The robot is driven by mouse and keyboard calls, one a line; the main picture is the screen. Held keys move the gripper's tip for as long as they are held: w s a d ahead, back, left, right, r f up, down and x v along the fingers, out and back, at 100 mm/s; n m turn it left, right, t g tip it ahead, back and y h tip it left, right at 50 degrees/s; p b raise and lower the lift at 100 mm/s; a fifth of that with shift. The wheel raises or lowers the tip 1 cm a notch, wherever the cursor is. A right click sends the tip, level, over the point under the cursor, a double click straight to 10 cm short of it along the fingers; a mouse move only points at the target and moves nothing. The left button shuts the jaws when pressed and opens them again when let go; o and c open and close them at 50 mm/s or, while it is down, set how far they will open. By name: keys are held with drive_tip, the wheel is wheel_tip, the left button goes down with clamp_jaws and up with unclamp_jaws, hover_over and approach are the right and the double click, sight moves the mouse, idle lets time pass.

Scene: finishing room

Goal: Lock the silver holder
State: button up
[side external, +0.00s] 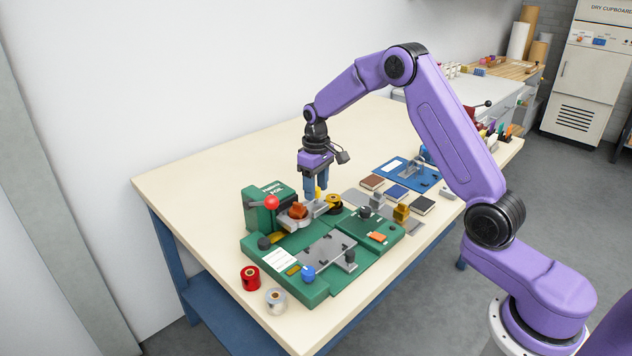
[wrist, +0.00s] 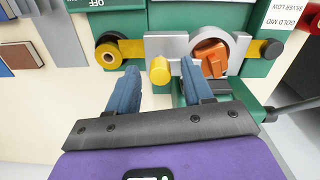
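A silver-grey metal holder (wrist: 183,44) sits on the front of the green foil machine (side external: 266,207). An orange piece (wrist: 211,57) is inside its round opening; it also shows in the side view (side external: 298,211). A yellow round-ended knob (wrist: 160,71) stands out from the holder, left of the ring. My gripper (wrist: 160,84) has its two blue fingers apart, one on each side of the knob in the wrist view, with gaps and nothing clamped. In the side view my gripper (side external: 316,197) points down above the holder, whose near parts the fingers partly hide. Whether a finger touches anything cannot be told.
A yellow foil reel (wrist: 108,55) is left of the holder, its strip running behind it. A red-balled lever (side external: 271,202) rises from the machine. Red (side external: 250,278) and silver (side external: 276,300) rolls stand at the table's front edge. A blue board (side external: 408,174) lies behind.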

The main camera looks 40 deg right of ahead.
wheel_tip(320, 180, up, 18)
drive_tip(key=shift+f, duration=0.25)
idle(0.3)
idle(0.3)
drive_tip(key=s+a+f+n, duration=0.2)
drive_tip(key=s+a+n, duration=0.3)
drive_tip(key=s+a, duration=1.1)
drive_tip(key=s+d+f+n, duration=0.2)
drive_tip(key=s, duration=0.6)
drive_tip(key=s+d+f+n, duration=0.1)
drive_tip(key=s+d+f, duration=0.1)
drive_tip(key=s, duration=0.6)
drive_tip(key=s+d+f+n, duration=0.2)
drive_tip(key=s, duration=0.6)
drive_tip(key=shift+n, duration=0.3)
